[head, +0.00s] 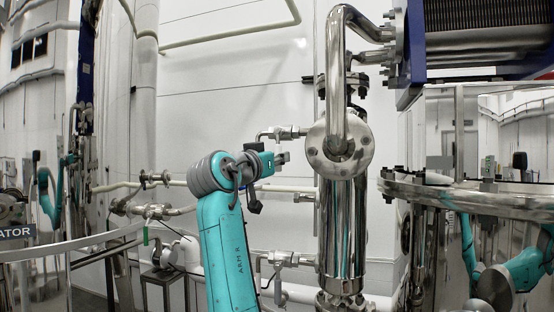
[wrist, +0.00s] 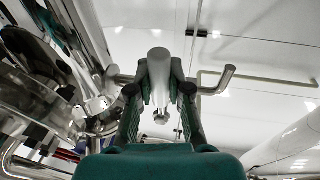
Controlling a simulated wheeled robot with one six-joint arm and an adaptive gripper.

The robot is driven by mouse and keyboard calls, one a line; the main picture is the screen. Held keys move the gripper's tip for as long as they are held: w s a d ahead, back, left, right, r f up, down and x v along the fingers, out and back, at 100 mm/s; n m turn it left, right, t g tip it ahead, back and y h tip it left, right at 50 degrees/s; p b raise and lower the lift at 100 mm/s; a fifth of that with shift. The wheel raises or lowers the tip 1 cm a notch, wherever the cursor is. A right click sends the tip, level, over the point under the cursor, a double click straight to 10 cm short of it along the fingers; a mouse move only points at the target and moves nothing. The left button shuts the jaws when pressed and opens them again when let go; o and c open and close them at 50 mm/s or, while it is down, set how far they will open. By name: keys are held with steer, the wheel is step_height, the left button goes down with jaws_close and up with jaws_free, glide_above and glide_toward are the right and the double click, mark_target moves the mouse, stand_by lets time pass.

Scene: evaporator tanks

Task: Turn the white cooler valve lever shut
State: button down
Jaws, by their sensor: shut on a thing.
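In the wrist view, a pale lever (wrist: 157,62) with a rounded end lies between the two fingers of my gripper (wrist: 161,82). The fingers are closed on its sides. In the head view, my gripper (head: 281,158) is small and sits just below a metal valve body (head: 283,132) on a thin pipe left of the tall steel column. The lever is too small there to tell apart from the gripper. Its exact angle to the pipe is unclear.
The polished steel column (head: 343,225) stands close to the right of my gripper. A second, lower valve (head: 283,258) sits on another pipe below. A large shiny tank (head: 480,195) is at the right. A pale wall is behind.

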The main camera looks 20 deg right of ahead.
steer(key=c, duration=1.1)
jaws_free()
steer(key=shift+s, duration=0.1)
steer(key=v, duration=1.2)
